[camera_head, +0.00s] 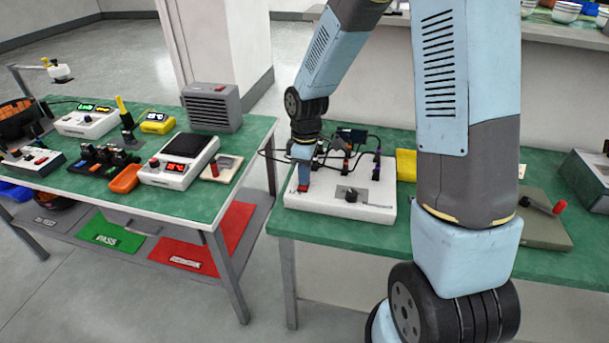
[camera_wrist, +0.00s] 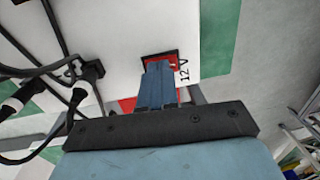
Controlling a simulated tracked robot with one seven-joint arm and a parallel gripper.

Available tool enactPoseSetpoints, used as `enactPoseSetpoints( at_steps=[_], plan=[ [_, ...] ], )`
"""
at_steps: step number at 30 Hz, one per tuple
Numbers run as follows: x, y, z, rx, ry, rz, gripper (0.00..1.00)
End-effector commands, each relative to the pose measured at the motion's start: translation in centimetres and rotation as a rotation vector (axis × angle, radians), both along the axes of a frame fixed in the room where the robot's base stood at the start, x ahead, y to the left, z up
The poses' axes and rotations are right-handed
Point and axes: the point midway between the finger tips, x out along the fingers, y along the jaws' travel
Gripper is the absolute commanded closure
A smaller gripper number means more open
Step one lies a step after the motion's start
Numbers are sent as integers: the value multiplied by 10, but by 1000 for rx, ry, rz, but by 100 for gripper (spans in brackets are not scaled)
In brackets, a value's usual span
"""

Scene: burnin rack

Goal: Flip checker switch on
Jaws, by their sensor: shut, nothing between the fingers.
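The checker is a white box (camera_head: 340,208) on the green bench, with a black knob (camera_head: 350,195) on its top. A red switch in a dark frame (camera_wrist: 160,60) sits near the box's edge, beside a "12 V" label. My gripper (camera_head: 303,186) is shut and empty, pointing down at the switch from above. In the wrist view my gripper's fingertips (camera_wrist: 158,68) overlap the switch and hide much of it. I cannot tell whether they touch it or which way it is tilted.
Black cables with clips (camera_wrist: 85,75) stand on the box close beside my gripper. A yellow bin (camera_head: 406,165) is behind it. A plate with a red-handled lever (camera_head: 545,215) lies to the right. A floor gap separates the left bench (camera_head: 215,195).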

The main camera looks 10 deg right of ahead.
Motion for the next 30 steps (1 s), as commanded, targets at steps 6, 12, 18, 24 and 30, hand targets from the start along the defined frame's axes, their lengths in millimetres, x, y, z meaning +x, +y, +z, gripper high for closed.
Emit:
enactPoseSetpoints(
  at_steps=[6, 12, 18, 24, 30],
  plan=[
    [2, 0, 19, 0, -3, 3, 100],
    [6, -1, 58, 1, -5, 2, 100],
    [10, -1, 96, 0, -3, 4, 100],
    [13, -2, 124, 0, -2, 7, 100],
    [14, -2, 136, 0, -1, 7, 100]
  ],
)
